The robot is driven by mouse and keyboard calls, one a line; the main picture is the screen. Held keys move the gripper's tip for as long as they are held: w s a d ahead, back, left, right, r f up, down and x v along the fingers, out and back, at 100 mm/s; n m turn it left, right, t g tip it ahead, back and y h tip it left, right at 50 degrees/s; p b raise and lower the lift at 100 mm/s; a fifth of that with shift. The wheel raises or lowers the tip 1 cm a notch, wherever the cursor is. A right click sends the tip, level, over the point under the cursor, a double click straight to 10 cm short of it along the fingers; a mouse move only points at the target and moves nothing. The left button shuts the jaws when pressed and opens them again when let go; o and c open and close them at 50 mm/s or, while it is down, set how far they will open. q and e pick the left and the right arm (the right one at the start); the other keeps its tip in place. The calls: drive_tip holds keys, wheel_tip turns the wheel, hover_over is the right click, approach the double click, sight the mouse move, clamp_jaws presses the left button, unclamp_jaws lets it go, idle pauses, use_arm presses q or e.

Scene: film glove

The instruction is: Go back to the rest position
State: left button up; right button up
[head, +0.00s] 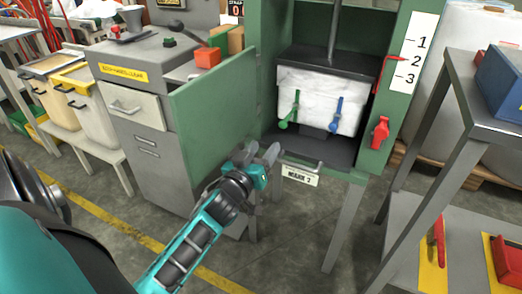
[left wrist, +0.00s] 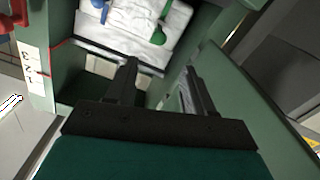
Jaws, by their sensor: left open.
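My left gripper (head: 259,160) is open, in front of the green press cabinet (head: 386,128), near the inner edge of its swung-open door (head: 215,113). Its two fingers also show in the left wrist view (left wrist: 161,70), apart, with no object seen between them. A metal handle (head: 301,163) on the cabinet's front lip is just right of the fingers in the head view. Inside the cabinet a white wrapped block (head: 320,97) sits under a dark plate (head: 340,62). A green clip (head: 288,118) and a blue clip (head: 336,115) are on its front. My right gripper is out of view.
A grey drawer cabinet (head: 150,140) stands left of the open door, with an orange box (head: 207,57) on top. A grey steel table (head: 490,125) stands close on the right. A red lever (head: 380,132) sticks out from the right post. Floor is clear in front.

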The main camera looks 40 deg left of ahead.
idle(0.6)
use_arm(q)
drive_tip(key=s+d+f+m+g+h, duration=0.4)
drive_tip(key=s+d+f, duration=0.2)
drive_tip(key=s+d, duration=0.3)
drive_tip(key=s+d+f+m+g+h, duration=0.35)
drive_tip(key=s+d+f, duration=0.35)
drive_tip(key=d, duration=0.5)
drive_tip(key=a+r+y+p, duration=0.1)
drive_tip(key=a+r+p, duration=0.1)
drive_tip(key=r+p, duration=0.4)
drive_tip(key=s+a+r+p, duration=0.1)
drive_tip(key=a+r+p, duration=0.1)
drive_tip(key=r+p, duration=0.5)
drive_tip(key=p, duration=0.4)
drive_tip(key=shift+a+t+y, duration=0.3)
drive_tip(key=shift+t+y, duration=0.05)
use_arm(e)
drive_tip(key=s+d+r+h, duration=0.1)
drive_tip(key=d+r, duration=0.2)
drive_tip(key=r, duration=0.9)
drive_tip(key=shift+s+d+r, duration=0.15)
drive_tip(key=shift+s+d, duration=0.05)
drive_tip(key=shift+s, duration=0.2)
